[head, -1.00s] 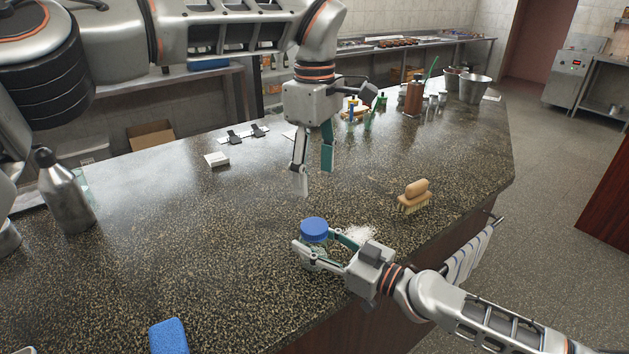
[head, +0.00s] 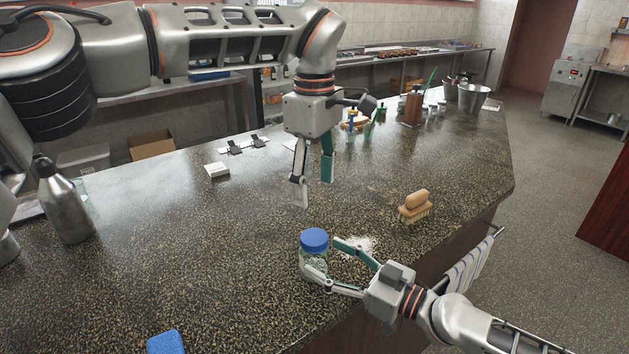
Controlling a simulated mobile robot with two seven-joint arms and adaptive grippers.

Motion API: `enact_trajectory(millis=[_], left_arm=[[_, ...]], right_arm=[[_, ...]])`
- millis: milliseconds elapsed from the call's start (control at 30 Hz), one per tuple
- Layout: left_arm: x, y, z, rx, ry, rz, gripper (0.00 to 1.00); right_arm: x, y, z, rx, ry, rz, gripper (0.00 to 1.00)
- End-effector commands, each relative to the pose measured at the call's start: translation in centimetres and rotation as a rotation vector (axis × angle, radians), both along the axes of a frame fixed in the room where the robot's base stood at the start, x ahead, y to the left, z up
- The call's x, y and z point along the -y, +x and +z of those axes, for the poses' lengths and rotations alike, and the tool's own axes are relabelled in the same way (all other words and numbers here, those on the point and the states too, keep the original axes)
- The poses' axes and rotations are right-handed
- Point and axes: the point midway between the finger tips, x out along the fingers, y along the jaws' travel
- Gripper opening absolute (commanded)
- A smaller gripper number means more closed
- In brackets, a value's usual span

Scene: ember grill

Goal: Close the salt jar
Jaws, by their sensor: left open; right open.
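The salt jar (head: 313,264) is a clear jar standing upright on the dark speckled counter, with a blue lid (head: 314,240) on its top. I cannot tell how tightly the lid sits. My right gripper (head: 318,262) is open at the jar, with one finger in front of it and the other just to its right; the fingers look apart from the glass on the right side. My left gripper (head: 314,194) is open and empty, pointing down above the counter behind the jar. White spilled salt (head: 358,246) lies on the counter right of the jar.
A wooden brush (head: 415,206) lies to the right. A steel bottle (head: 64,205) stands at the left, and a blue sponge (head: 166,342) lies at the front edge. A small white block (head: 217,170) and clips (head: 245,146) lie farther back. The left-middle counter is clear.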

Motion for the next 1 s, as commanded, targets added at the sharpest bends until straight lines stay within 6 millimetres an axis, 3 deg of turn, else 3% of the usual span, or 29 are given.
enact_trajectory(millis=[133, 400, 1000], left_arm=[[0.0, 0.0, 0.0, 0.0, 0.0, 0.0, 0.59], [0.0, 0.0, 0.0, 0.0, 0.0, 0.0, 0.59], [0.0, 0.0, 0.0, 0.0, 0.0, 0.0, 0.59]], right_arm=[[2.4, -1.9, -0.2, -0.003, -0.002, 0.0, 0.62], [5.1, -3.8, -0.1, -0.002, 0.002, 0.0, 0.62], [6.3, -4.6, 0.0, -0.001, -0.001, 0.0, 0.62]])
